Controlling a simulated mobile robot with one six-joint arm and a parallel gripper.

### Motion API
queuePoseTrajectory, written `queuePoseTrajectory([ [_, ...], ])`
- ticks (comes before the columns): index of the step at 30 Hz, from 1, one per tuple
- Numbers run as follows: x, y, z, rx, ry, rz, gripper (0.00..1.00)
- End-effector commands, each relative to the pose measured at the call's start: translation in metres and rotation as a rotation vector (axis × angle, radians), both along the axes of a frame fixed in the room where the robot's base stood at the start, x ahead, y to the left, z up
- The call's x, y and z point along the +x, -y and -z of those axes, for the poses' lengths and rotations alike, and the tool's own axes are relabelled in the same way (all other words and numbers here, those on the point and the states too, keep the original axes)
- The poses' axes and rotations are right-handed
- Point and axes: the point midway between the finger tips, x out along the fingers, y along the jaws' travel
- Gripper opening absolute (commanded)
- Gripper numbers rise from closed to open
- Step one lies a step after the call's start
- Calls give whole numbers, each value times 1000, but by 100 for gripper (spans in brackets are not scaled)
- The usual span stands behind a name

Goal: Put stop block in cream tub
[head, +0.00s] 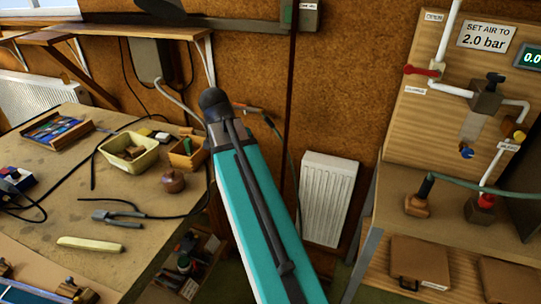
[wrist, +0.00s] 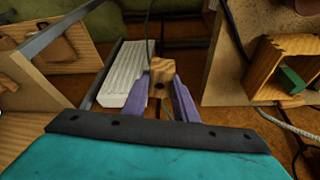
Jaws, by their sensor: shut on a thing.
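The cream tub (head: 127,168) sits on the workbench at the left of the head view, with a few small items inside it. In the wrist view, my gripper (wrist: 160,92) has its two purple fingers shut on a small wooden block with a dark hole, which I take as the stop block (wrist: 160,68). The block is held clear of the bench, over the gap where the white radiator stands. In the head view the gripper and the block do not show, and my teal arm covers the middle.
A wooden box (head: 187,159) with a green piece stands right of the tub; it also shows in the wrist view (wrist: 262,75). The white radiator (head: 328,198) is on the wall.

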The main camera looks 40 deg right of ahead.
Motion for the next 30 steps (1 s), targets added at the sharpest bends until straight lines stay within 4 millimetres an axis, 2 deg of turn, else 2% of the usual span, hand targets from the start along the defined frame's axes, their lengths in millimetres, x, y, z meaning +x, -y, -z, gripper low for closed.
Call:
queuePoseTrajectory([
  [1, 10, -16, 3, 0, 1, -49, 4],
  [11, 57, -117, 10, 4, -1, -394, 4],
  [19, 88, -209, 12, 5, 0, -794, 4],
  [24, 100, -243, 9, 3, 2, -1025, 4],
  [30, 106, -256, 6, -1, 6, -1211, 4],
])
